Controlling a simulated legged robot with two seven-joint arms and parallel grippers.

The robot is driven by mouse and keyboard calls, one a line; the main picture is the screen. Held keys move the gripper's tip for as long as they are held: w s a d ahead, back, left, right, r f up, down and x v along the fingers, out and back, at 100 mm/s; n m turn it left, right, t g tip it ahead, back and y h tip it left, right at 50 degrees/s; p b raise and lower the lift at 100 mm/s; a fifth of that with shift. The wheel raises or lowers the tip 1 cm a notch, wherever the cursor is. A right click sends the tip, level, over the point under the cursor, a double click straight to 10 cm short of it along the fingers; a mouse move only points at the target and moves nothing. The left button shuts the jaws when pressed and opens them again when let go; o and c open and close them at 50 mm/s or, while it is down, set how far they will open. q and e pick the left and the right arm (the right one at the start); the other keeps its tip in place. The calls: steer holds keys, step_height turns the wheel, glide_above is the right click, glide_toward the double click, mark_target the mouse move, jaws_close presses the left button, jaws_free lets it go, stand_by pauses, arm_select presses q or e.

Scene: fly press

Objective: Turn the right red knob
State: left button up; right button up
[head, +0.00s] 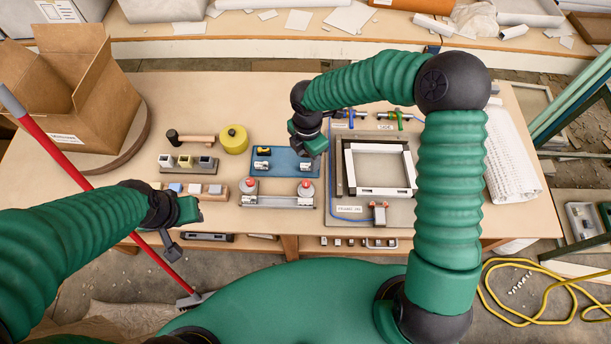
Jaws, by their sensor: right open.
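Two red knobs sit on a low grey fixture (277,201) near the table's front edge. The right red knob (305,188) is at its right end and the left red knob (249,185) at its left end. My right gripper (314,148) is open, over the right edge of the blue plate, behind the right red knob and apart from it in the picture. My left gripper (186,222) is at the table's front edge, left of the fixture and away from both knobs; its finger opening is unclear.
A blue plate (284,170) with small parts lies behind the fixture. A square frame (381,190) stands to the right. A yellow tin (234,139), a mallet (190,138) and blocks lie left. A cardboard box (65,95) is at far left; a red-handled broom (55,150) leans across the table edge.

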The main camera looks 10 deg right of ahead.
mark_target(306, 182)
steer(key=shift+n, duration=0.5)
steer(key=f+p, duration=0.1)
steer(key=f, duration=0.7)
steer(key=f+p, duration=0.1)
steer(key=f, duration=0.6)
steer(key=shift+w+a+f, duration=0.2)
steer(key=shift+f, duration=0.7)
jaws_close()
